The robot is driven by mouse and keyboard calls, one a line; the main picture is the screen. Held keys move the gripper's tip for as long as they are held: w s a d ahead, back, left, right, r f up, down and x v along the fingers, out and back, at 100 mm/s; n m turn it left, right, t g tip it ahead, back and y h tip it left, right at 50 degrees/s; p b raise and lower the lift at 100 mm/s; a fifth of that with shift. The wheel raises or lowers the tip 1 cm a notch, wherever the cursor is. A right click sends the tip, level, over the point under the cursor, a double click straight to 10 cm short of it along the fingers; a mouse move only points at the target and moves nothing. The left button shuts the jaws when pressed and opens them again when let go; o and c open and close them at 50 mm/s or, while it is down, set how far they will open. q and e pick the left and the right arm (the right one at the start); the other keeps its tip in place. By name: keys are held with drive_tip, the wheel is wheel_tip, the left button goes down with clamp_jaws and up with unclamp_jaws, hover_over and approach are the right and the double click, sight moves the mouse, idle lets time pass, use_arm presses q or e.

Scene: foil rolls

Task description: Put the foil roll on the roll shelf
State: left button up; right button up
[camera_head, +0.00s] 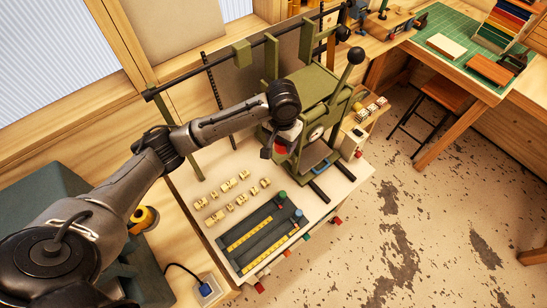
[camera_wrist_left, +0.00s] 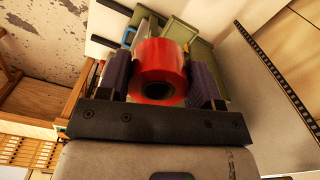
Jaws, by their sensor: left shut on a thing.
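The foil roll (camera_wrist_left: 160,62) is a red roll with a dark hollow core. In the left wrist view it sits between the two dark fingers of my left gripper (camera_wrist_left: 162,80), which is shut on it. In the head view my left gripper (camera_head: 280,143) is above the white bench, just left of the green press (camera_head: 312,100). Only a little red shows there. I cannot pick out the roll shelf for certain; green brackets (camera_head: 241,52) hang on a dark rail behind the press. My right gripper is not in view.
The white bench (camera_head: 334,190) carries several small brass pieces (camera_head: 228,185) and a dark tray with yellow rulers (camera_head: 262,240). The press's lever with a black knob (camera_head: 355,56) stands up to the right. A stool (camera_head: 446,96) and green-matted table are farther right, with open floor in front.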

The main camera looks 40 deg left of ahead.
use_arm(q)
drive_tip(key=w+a+b, duration=0.4)
drive_tip(key=w+a, duration=0.3)
drive_tip(key=shift+n, duration=0.5)
wheel_tip(320, 180, down, 12)
drive_tip(key=shift+s+f+p, duration=0.1)
drive_tip(key=shift+f+p, duration=0.1)
drive_tip(key=shift+p, duration=0.15)
drive_tip(key=shift+f, duration=2.85)
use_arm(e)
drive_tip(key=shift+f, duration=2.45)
use_arm(q)
drive_tip(key=shift+f, duration=0.15)
drive_tip(key=o, duration=1)
wheel_tip(320, 180, up, 12)
drive_tip(key=shift+r, duration=0.15)
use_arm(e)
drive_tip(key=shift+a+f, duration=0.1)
